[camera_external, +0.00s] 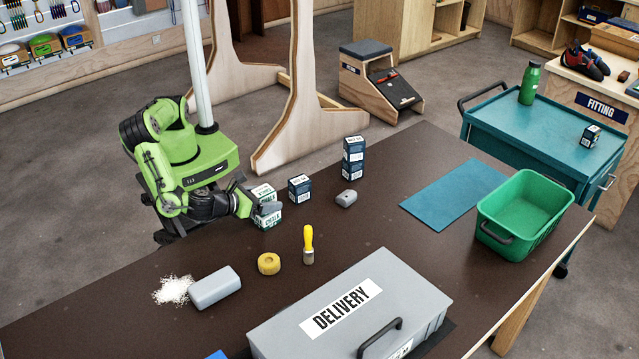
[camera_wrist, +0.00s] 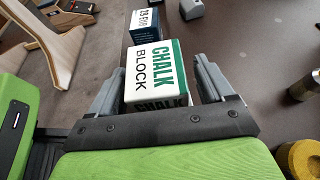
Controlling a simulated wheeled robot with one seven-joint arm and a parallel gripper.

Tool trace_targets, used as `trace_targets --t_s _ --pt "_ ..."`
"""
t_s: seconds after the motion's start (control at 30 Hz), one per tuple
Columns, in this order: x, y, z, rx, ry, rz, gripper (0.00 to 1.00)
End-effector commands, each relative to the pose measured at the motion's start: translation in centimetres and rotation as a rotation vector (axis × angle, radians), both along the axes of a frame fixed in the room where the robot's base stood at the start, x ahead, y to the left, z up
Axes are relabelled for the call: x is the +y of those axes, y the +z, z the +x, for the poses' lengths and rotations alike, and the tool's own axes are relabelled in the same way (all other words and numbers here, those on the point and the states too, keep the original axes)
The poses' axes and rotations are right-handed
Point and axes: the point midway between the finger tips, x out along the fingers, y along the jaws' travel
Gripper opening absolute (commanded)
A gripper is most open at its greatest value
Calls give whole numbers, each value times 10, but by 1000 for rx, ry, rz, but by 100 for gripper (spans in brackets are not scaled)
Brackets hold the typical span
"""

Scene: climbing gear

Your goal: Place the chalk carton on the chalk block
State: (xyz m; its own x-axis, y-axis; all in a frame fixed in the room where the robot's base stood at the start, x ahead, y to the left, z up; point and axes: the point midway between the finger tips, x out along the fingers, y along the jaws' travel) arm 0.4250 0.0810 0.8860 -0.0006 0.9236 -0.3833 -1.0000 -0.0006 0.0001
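A white-and-green carton (camera_external: 264,194) printed "CHALK BLOCK" stands upright on the dark table; it also shows in the wrist view (camera_wrist: 153,70). My gripper (camera_external: 256,207) is low at this carton, with one finger on either side of it in the wrist view (camera_wrist: 158,80). The fingers look spread, with a thin gap beside the carton; contact is not clear. A pale grey block (camera_external: 215,288) lies on the table beside spilled white powder, apart from the gripper. The carton's lower part is partly hidden by the gripper.
Near the carton stand a short navy box (camera_external: 299,189) and a tall navy box (camera_external: 353,158), with a small grey object (camera_external: 346,198). A green bin (camera_external: 525,205) stands right.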

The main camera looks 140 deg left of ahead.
Motion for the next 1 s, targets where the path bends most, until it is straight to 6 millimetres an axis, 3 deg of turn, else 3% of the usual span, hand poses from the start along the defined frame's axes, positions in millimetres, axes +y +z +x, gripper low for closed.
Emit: trace_targets --t_s 0.27,0.6,0.73,0.87,1.0 --pt "-4 5 0 -1 -2 0 81" --pt "-82 40 1 -3 -5 2 81" --pt "-103 48 1 -2 -2 2 81" --pt "-109 52 0 -7 9 -9 81" --pt "-91 71 -7 -97 119 -147 81"
